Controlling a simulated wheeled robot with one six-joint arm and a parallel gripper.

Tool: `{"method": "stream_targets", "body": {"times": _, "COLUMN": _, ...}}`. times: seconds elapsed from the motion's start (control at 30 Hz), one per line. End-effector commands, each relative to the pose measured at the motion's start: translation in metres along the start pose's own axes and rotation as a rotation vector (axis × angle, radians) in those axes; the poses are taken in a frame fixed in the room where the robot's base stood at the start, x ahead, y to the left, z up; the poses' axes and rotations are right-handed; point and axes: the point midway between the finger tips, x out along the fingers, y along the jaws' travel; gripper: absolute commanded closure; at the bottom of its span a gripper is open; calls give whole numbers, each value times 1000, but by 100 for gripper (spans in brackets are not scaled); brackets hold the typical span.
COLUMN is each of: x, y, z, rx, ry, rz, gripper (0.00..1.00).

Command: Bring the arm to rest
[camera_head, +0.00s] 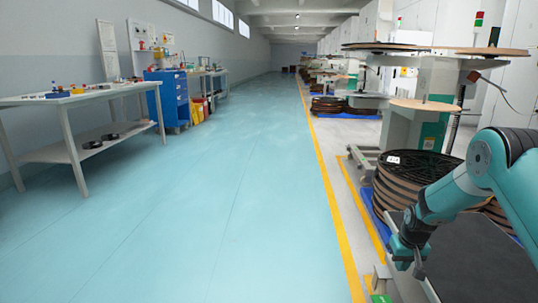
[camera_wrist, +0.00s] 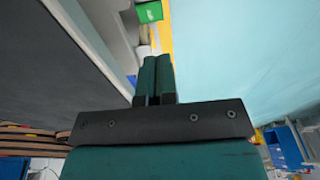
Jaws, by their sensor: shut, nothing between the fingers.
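My teal arm (camera_head: 495,165) is bent at the right of the head view. It reaches down beside a dark flat top (camera_head: 480,262). My gripper (camera_head: 408,262) hangs at the left edge of that top. In the wrist view my gripper (camera_wrist: 156,64) points away from the camera, with its two teal fingers side by side and shut. Nothing shows between or beyond the fingertips as held.
Stacked black reels (camera_head: 405,180) stand on a blue pallet just beyond the arm. A rewind station (camera_head: 425,105) is behind them. A workbench (camera_head: 85,97) and blue cabinet (camera_head: 168,98) line the left wall. The teal floor (camera_head: 210,210) between is clear.

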Motion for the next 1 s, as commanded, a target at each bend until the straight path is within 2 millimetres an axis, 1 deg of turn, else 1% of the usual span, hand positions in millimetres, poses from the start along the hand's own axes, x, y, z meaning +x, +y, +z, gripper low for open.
{"method": "stream_targets", "body": {"times": 0.17, "x": -27, "y": -17, "z": 2, "rx": -26, "ry": 6, "rz": -23, "gripper": 100}}
{"method": "stream_targets", "body": {"times": 0.27, "x": -46, "y": -34, "z": 5, "rx": -51, "ry": 7, "rz": -42, "gripper": 100}}
{"method": "stream_targets", "body": {"times": 0.37, "x": -71, "y": -54, "z": 11, "rx": -82, "ry": 11, "rz": -65, "gripper": 100}}
{"method": "stream_targets", "body": {"times": 0.47, "x": -99, "y": -77, "z": 22, "rx": -121, "ry": 12, "rz": -93, "gripper": 100}}
{"method": "stream_targets", "body": {"times": 0.57, "x": -134, "y": -104, "z": 40, "rx": -171, "ry": 14, "rz": -128, "gripper": 100}}
{"method": "stream_targets", "body": {"times": 0.67, "x": -176, "y": -137, "z": 73, "rx": -239, "ry": 14, "rz": -172, "gripper": 100}}
{"method": "stream_targets", "body": {"times": 0.7, "x": -194, "y": -151, "z": 91, "rx": -272, "ry": 12, "rz": -193, "gripper": 100}}
{"method": "stream_targets", "body": {"times": 0.77, "x": -219, "y": -170, "z": 121, "rx": -321, "ry": 9, "rz": -223, "gripper": 100}}
{"method": "stream_targets", "body": {"times": 0.8, "x": -234, "y": -180, "z": 142, "rx": -355, "ry": 6, "rz": -243, "gripper": 100}}
{"method": "stream_targets", "body": {"times": 0.87, "x": -252, "y": -193, "z": 174, "rx": -401, "ry": 2, "rz": -269, "gripper": 100}}
{"method": "stream_targets", "body": {"times": 0.9, "x": -261, "y": -199, "z": 193, "rx": -429, "ry": -2, "rz": -284, "gripper": 100}}
{"method": "stream_targets", "body": {"times": 0.97, "x": -273, "y": -206, "z": 220, "rx": -466, "ry": -7, "rz": -304, "gripper": 100}}
{"method": "stream_targets", "body": {"times": 1.0, "x": -279, "y": -210, "z": 237, "rx": -490, "ry": -11, "rz": -316, "gripper": 100}}
